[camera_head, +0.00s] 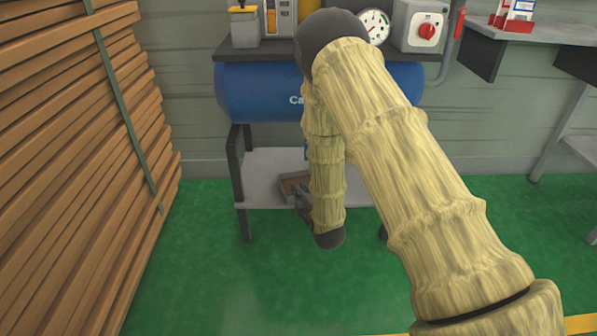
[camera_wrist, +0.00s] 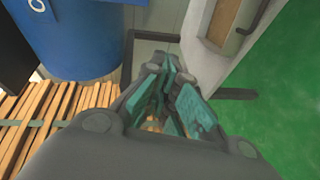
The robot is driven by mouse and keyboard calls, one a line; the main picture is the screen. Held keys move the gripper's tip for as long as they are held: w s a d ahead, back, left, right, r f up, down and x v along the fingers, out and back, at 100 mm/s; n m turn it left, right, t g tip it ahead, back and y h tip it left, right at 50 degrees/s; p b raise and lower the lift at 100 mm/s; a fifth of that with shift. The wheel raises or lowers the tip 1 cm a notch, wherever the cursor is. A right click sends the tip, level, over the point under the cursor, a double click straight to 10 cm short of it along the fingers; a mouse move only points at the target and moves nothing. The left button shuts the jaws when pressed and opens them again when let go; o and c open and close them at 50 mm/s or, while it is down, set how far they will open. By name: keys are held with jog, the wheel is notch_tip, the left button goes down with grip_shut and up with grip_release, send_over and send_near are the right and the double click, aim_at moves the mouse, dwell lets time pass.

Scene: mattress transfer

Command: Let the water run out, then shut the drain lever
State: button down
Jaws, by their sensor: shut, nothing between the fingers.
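The blue tank (camera_head: 258,92) lies under a dark top in the head view, with white lettering partly covered by my arm. Its blue side also fills the upper left of the wrist view (camera_wrist: 85,35). My gripper (camera_wrist: 172,85) shows its teal-padded fingers drawn together and empty in the wrist view. In the head view it is mostly hidden by my arm, below the tank near the lower shelf. I cannot make out the drain lever or any running water in either view.
Stacked timber (camera_head: 75,150) stands at left. A gauge (camera_head: 375,27) and a red-knobbed switch box (camera_head: 425,30) are above the tank. Green floor (camera_head: 200,270) is clear in front.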

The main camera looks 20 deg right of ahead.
jog(key=w+r+n, duration=0.1)
jog(key=w+r+n+t, duration=0.1)
jog(key=w+r, duration=0.1)
jog(key=shift+w+a+r+t+b, duration=0.1)
jog(key=shift+r+t+b, duration=0.2)
jog(key=shift+b, duration=0.1)
jog(key=shift+f, duration=0.1)
jog(key=w+d+b, duration=0.3)
jog(key=w+b, duration=0.2)
jog(key=w, duration=0.3)
jog(key=shift+w, duration=0.4)
jog(key=shift+d, duration=0.15)
jog(key=shift+d, duration=0.1)
